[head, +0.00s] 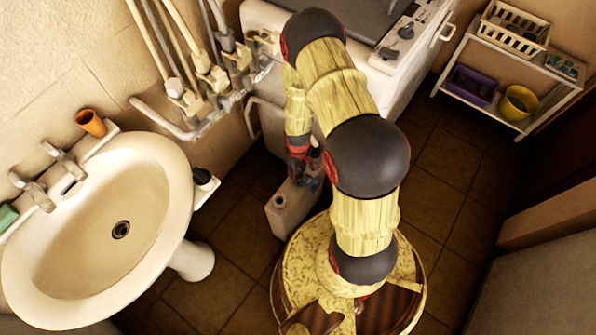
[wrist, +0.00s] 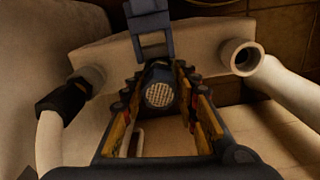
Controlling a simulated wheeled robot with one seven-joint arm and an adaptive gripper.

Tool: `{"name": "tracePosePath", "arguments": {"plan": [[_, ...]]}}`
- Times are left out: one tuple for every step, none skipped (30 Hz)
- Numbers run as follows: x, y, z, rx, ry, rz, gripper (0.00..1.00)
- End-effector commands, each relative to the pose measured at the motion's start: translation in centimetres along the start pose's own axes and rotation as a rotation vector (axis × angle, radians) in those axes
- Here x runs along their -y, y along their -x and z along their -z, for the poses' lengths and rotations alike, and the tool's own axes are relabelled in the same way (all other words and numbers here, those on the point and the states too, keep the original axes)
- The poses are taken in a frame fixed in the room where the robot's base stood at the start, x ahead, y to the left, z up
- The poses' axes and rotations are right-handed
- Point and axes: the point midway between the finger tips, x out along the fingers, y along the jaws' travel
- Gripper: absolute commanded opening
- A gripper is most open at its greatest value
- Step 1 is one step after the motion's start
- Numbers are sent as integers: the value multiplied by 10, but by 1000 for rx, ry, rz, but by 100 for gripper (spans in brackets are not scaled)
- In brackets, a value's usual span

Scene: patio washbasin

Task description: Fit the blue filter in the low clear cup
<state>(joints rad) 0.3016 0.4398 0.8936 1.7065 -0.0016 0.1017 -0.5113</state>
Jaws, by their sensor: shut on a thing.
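In the wrist view my gripper (wrist: 160,78) is shut on a dark cylinder with a pale mesh end (wrist: 160,95), which I take to be the blue filter. Its colour looks near black there. A blue-grey open bracket (wrist: 148,25) stands just beyond the fingertips; whether it joins the filter or the box I cannot tell. I cannot make out the clear cup in either view. In the head view my arm and gripper hide the filter.
The pale box (head: 290,208) has a round port (wrist: 241,57) with a white pipe beside it. A black-ended hose (wrist: 65,103) lies left. The washbasin (head: 160,160), wall pipes (head: 195,85) and white machine (head: 415,70) surround the arm. Tiled floor is free right, before a shelf (head: 500,105).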

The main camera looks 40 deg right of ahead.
Motion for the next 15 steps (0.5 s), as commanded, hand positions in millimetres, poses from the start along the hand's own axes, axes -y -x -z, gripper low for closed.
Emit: {"name": "tracePosePath", "arguments": {"plan": [[0, -2, 0, 0, 0, 0, 1], [0, -2, 0, 0, 0, 0, 1], [0, -3, 0, 0, 0, 0, 1], [0, -4, 0, 0, 0, 0, 1], [0, -4, 0, 0, 0, 0, 1], [0, -5, 0, 0, 0, 0, 1], [0, -5, 0, 0, 0, 0, 1], [0, -6, 0, 0, 0, 0, 1], [0, -6, 0, 0, 0, 0, 1], [0, -7, 0, 0, 0, 0, 1], [0, -8, 0, 0, 0, 0, 1], [0, -8, 0, 0, 0, 0, 30], [0, -7, 0, 0, 0, 0, 32], [0, -7, 0, 0, 0, 0, 34], [0, -7, 0, 0, 0, 0, 36]]}}
